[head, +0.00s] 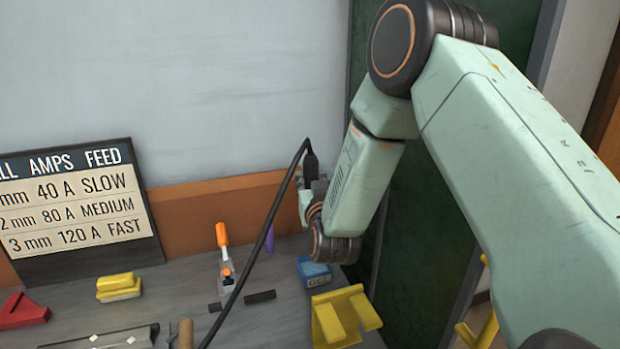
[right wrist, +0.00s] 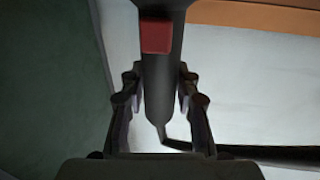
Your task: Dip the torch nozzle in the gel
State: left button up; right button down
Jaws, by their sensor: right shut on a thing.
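My right gripper (head: 310,187) is raised at the back of the bench, partly hidden behind its own wrist. It is shut on the black torch handle (head: 311,164), whose cable runs down to the lower left. In the right wrist view the dark handle (right wrist: 161,85) lies between both fingers, with a red trigger (right wrist: 156,37) at the top. The torch nozzle is not visible in either view. The blue gel tub (head: 316,273), marked GEL, stands on the bench below the gripper, apart from it. My left gripper is not in view.
A yellow stand (head: 328,322) is just in front of the gel. An orange-handled clamp (head: 222,236), a purple stick (head: 270,238) and dark blocks (head: 260,297) are left of it. A yellow block (head: 118,287), a red piece (head: 22,311) and a settings board (head: 75,210) are farther left.

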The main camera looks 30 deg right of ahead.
jog(key=shift+f, duration=0.3)
jog(key=shift+s+a+f+b, duration=0.2)
jog(key=shift+s+a+b, duration=0.2)
jog(key=shift+b, duration=0.35)
jog(key=shift+s+a+f+b, duration=0.1)
jog(key=shift+a+f+b, duration=0.05)
jog(key=shift+f+b, duration=0.15)
jog(key=f, duration=0.1)
jog(key=f+b, duration=0.1)
jog(key=d+f+b, duration=0.1)
jog(key=shift+w+f, duration=0.1)
jog(key=shift+w, duration=0.3)
jog(key=shift+a+f, duration=0.1)
jog(key=shift+f, duration=0.05)
jog(key=shift+s+a, duration=0.1)
jog(key=shift+a, duration=0.05)
jog(key=shift+s+a+r, duration=0.15)
jog(key=shift+s+r, duration=0.05)
jog(key=shift+r, duration=0.1)
jog(key=shift+w+d+f, duration=0.25)
jog(key=shift+w+f, duration=0.05)
jog(key=shift+s+a+r, duration=0.2)
jog(key=shift+s+r, duration=0.05)
jog(key=shift+w+d+f, duration=0.1)
jog(key=shift+w+f, duration=0.05)
jog(key=shift+f, duration=0.05)
jog(key=shift+r, duration=0.2)
jog(key=shift+r, duration=0.1)
